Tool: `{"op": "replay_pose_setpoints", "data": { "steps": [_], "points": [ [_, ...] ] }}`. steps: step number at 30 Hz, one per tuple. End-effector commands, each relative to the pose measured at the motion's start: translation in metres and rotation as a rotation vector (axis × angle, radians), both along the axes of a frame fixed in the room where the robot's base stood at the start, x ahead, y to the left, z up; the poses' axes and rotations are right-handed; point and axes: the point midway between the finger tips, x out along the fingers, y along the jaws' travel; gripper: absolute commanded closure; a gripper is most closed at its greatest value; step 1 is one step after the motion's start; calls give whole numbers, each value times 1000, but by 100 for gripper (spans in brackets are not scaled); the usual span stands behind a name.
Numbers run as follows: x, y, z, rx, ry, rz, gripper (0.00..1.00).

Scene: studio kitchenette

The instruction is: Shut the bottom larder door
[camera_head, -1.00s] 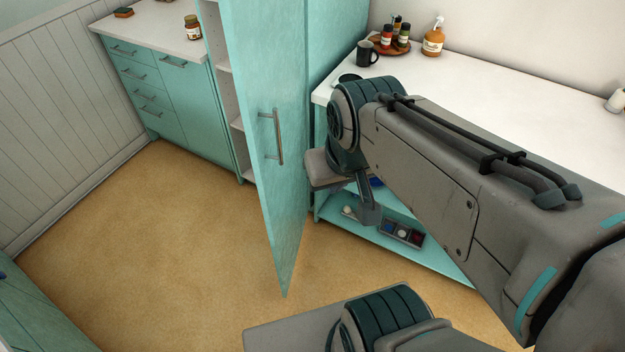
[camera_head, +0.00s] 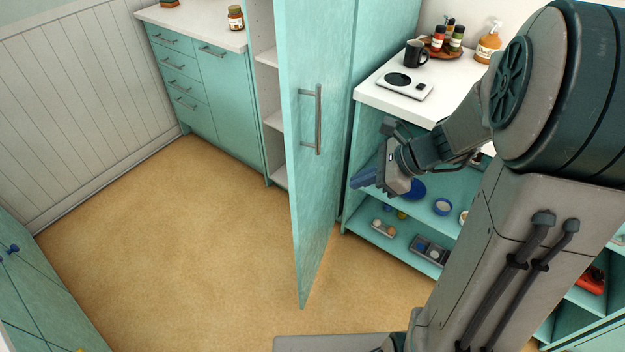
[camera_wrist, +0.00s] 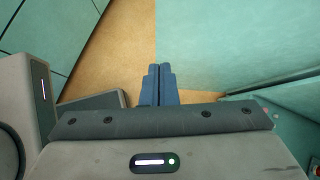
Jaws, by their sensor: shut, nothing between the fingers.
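The larder door (camera_head: 318,190) is a tall teal panel, standing open and jutting out over the floor, with a vertical bar handle (camera_head: 318,120). The larder's shelves (camera_head: 268,57) show in the gap to the left of the door. My gripper (camera_head: 362,178) is shut and empty, to the right of the door, in front of the open counter shelves. In the wrist view its blue fingers (camera_wrist: 157,84) lie together, pointing toward the floor, with a teal panel filling the right side.
A white counter (camera_head: 385,105) with a kitchen scale (camera_head: 405,86), a mug (camera_head: 415,53) and bottles stands behind my gripper. Its open shelves (camera_head: 375,237) hold bowls and a grey tray (camera_head: 430,250). Tan floor (camera_head: 180,260) lies clear left of the door.

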Motion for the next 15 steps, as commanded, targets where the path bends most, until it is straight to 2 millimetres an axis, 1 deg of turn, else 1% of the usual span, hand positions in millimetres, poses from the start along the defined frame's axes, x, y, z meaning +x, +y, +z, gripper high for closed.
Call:
{"op": "replay_pose_setpoints", "data": {
  "steps": [1,5,8,11,15],
  "points": [
    [7,-3,-11,28,28,-51,100],
    [17,-5,-19,74,69,-126,100],
    [20,-1,-24,83,77,-139,100],
    [23,8,-33,82,79,-138,100],
    [30,28,-52,82,79,-135,100]
  ]
}}
